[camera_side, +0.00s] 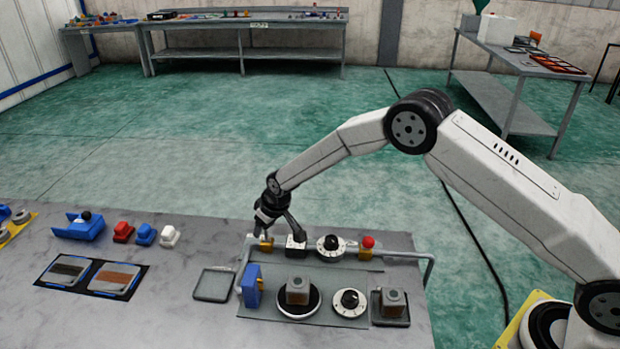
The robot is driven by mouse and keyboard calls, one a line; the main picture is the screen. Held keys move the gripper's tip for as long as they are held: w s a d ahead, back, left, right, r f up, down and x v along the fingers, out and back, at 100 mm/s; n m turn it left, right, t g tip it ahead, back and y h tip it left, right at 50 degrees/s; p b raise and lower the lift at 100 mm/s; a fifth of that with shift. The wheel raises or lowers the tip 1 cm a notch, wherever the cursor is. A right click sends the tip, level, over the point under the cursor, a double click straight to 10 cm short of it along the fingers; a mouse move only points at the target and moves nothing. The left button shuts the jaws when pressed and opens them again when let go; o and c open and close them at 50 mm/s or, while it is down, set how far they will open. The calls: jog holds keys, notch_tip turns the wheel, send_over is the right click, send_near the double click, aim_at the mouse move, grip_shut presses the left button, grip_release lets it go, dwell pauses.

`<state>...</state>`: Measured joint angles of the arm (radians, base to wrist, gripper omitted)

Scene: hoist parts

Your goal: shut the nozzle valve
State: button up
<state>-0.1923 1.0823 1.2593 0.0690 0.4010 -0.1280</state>
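A grey pipe (393,254) runs along the back of a fixture on the table. On it sit a brass fitting (265,246), a small black-and-white block (296,245), a round dial (330,247) and a red knob (367,242). The block may be the nozzle valve; no label is readable. My gripper (268,222) points down over the pipe's left end, close above the brass fitting. A dark bar slants from it to the block; I cannot tell whether this is a finger or a valve lever. Finger opening and contact are unclear.
In front of the pipe stand a blue bracket (251,287), a grey block on a round base (298,291), a dial (350,301) and another block on a tray (390,304). An empty tray (213,285) lies left. Red, blue and white parts stand further left.

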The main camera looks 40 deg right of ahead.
jog(key=shift+s+a+f, duration=0.2)
jog(key=shift+s+a, duration=0.4)
jog(key=shift+o, duration=0.6)
jog(key=shift+r, duration=0.1)
notch_tip(320, 180, up, 8)
jog(key=shift+d, duration=0.15)
dwell(0.8)
jog(key=shift+w, duration=0.1)
jog(key=shift+d, duration=0.1)
